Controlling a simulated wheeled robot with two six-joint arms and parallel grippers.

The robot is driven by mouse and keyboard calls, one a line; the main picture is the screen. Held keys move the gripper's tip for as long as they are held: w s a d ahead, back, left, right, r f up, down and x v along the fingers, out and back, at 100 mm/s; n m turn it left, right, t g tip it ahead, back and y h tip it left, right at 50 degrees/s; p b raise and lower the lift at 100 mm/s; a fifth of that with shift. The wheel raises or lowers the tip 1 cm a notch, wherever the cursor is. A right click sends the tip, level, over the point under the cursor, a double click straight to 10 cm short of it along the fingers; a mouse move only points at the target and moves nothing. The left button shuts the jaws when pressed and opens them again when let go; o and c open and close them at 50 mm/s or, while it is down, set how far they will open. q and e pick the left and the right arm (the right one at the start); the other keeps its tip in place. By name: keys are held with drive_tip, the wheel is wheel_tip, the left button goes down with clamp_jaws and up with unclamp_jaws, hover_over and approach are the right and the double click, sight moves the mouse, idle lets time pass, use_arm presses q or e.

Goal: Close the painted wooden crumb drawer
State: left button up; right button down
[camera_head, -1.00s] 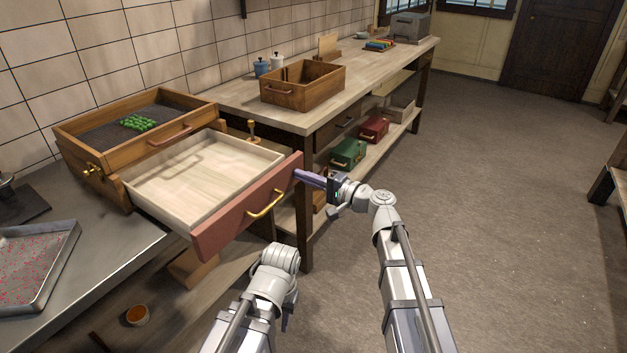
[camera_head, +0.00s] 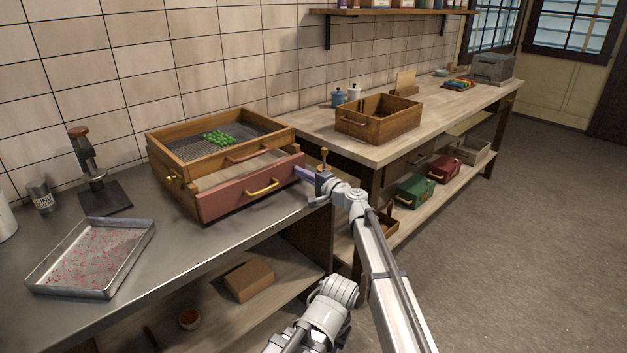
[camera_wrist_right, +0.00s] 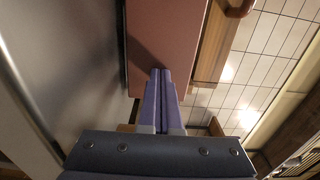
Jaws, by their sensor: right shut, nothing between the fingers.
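The crumb drawer has a dull red painted front (camera_head: 248,186) with a brass handle (camera_head: 262,187). In the right wrist view the shut fingertips (camera_wrist_right: 160,74) meet or nearly meet the red front (camera_wrist_right: 165,40); exact contact is hard to tell. My left gripper is hidden; only its arm shows at the bottom.
Above the drawer, a mesh tray (camera_head: 185,150) holds green pieces (camera_head: 219,138). A metal tray with pink crumbs (camera_head: 136,262) lies at the left, near a dark press (camera_head: 95,190). A wooden bench (camera_head: 380,154) with an open box (camera_head: 365,125) stands to the right.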

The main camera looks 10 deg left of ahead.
use_arm(q)
drive_tip(key=shift+d, duration=0.1)
use_arm(e)
drive_tip(key=shift+w+a, duration=0.35)
drive_tip(key=shift+a, duration=0.1)
drive_tip(key=shift+w+r, duration=0.1)
use_arm(q)
drive_tip(key=shift+d, duration=0.35)
use_arm(e)
drive_tip(key=v, duration=1.4)
drive_tip(key=shift+s+d, duration=0.25)
drive_tip(key=shift+s, duration=0.05)
